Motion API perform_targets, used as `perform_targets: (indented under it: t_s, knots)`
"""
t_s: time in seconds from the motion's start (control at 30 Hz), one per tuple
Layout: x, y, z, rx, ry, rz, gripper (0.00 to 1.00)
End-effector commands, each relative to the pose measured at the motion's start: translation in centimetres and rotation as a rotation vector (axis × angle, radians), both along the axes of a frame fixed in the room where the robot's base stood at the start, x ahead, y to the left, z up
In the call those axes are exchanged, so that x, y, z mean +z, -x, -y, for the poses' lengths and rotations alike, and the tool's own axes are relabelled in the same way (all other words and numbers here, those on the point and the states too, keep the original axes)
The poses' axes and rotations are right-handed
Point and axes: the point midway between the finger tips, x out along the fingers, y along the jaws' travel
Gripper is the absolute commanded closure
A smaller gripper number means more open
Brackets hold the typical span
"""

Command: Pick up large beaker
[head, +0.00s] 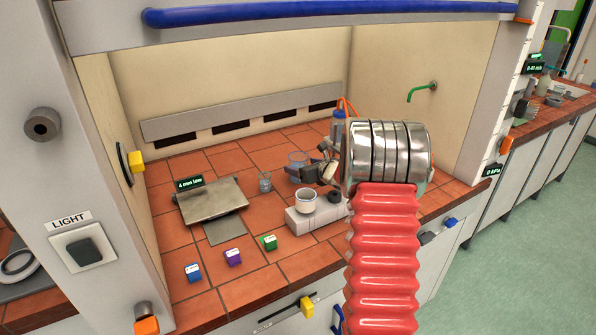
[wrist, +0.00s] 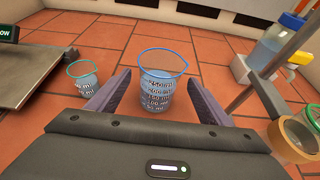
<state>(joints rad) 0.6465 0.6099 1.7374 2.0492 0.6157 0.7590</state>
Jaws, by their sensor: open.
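The large beaker (wrist: 163,66) is clear glass with a blue rim and printed volume marks, upright on the tiles. In the wrist view it stands just ahead of and between the fingers of my gripper (wrist: 156,88). The fingers are open, one on each side, and the beaker does not look clasped. In the head view the beaker (head: 297,158) shows beside my gripper (head: 308,168), partly hidden by it. A smaller beaker (wrist: 84,72) with a green rim stands to the left; it also shows in the head view (head: 265,182).
A balance-like metal plate device (head: 212,200) stands left. A white device with a cup (head: 306,201) sits in front of my gripper. Blue, purple and green boxes (head: 234,256) line the front. A bottle (wrist: 270,50) stands right. Tiles behind the large beaker are clear.

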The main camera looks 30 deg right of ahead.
Motion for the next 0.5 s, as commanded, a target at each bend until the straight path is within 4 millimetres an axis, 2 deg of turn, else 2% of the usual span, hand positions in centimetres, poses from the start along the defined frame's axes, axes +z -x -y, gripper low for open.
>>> perform_targets:
  t_s: [0.23, 0.5]
  knots:
    - [-0.1, -0.2, -0.1, 0.002, 0.002, 0.0, 0.27]
    - [-0.9, -2.0, 0.1, 0.002, 0.002, -0.001, 0.27]
